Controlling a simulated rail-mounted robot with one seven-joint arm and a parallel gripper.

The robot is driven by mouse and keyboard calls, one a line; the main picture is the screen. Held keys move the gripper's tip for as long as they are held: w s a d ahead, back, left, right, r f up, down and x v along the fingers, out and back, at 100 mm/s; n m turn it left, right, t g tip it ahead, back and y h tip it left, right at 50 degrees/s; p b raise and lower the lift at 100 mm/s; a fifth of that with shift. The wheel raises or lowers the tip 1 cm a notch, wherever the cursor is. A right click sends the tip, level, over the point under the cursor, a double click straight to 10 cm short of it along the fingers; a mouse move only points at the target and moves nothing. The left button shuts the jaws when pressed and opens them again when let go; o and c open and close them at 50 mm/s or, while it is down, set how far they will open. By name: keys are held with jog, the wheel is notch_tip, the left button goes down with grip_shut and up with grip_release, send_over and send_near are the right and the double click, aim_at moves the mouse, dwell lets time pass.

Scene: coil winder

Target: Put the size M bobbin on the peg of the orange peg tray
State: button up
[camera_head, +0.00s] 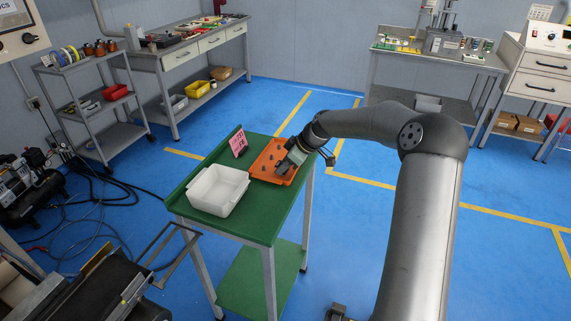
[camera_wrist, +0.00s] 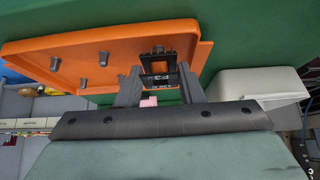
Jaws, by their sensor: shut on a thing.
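The orange peg tray (camera_head: 262,166) lies on the green table top, with several grey pegs standing in it. In the wrist view the orange peg tray (camera_wrist: 125,50) fills the upper left. My gripper (camera_head: 285,168) is over the tray's near right part. In the wrist view my gripper (camera_wrist: 160,86) is shut on a small dark piece with pale marks, which I take to be the size M bobbin (camera_wrist: 158,69). The piece is at the tray's corner area; I cannot tell whether it is around a peg or above one. In the head view my gripper hides it.
A white open bin (camera_head: 217,190) stands on the green table (camera_head: 255,223) left of the tray. A pink sign (camera_head: 238,142) stands behind the bin, beside the tray. Shelves and benches stand apart along the walls.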

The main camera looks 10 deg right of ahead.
jog(key=shift+f+b, duration=0.45)
jog(key=shift+f, duration=0.25)
jog(key=o, duration=0.9)
jog(key=shift+r, duration=0.1)
jog(key=b+v, duration=0.1)
jog(key=v, duration=1.6)
jog(key=shift+s+r, duration=0.1)
jog(key=shift+r, duration=0.05)
